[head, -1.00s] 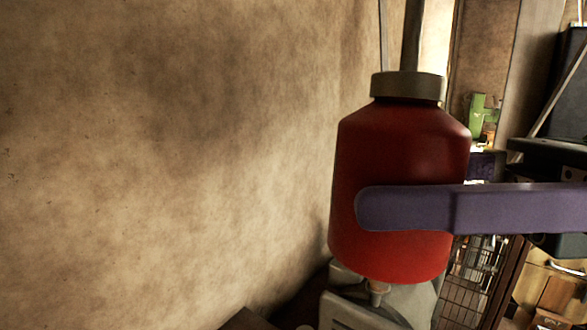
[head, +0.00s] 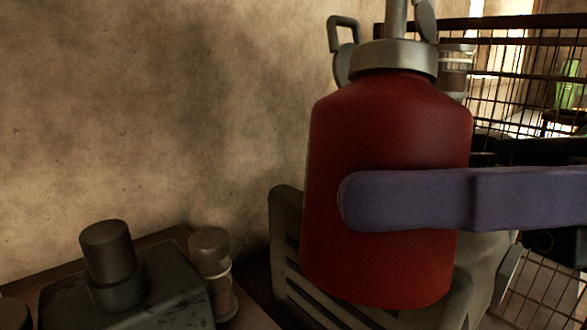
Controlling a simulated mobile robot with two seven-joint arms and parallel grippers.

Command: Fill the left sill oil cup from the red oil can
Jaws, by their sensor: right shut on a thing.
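The red oil can (head: 385,255) is large and close at the centre right of the head view, nearly upright with a slight tilt. Its grey collar (head: 395,57) and the base of its spout show, but the spout tip is cut off by the top edge. My right gripper (head: 365,200) is shut on the can's body. One purple finger lies across its front; the other is hidden behind it. A small capped cylinder (head: 211,260) with a pale ring stands at lower left; I cannot tell if it is the left sill oil cup. My left gripper is out of view.
A dark block with a round post (head: 107,255) sits at lower left on a brown surface (head: 250,312). A grey slotted casing (head: 285,240) stands behind the can. Another capped, glass-like cylinder (head: 456,72) is partly hidden behind the collar. Wire mesh (head: 500,75) stands at right.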

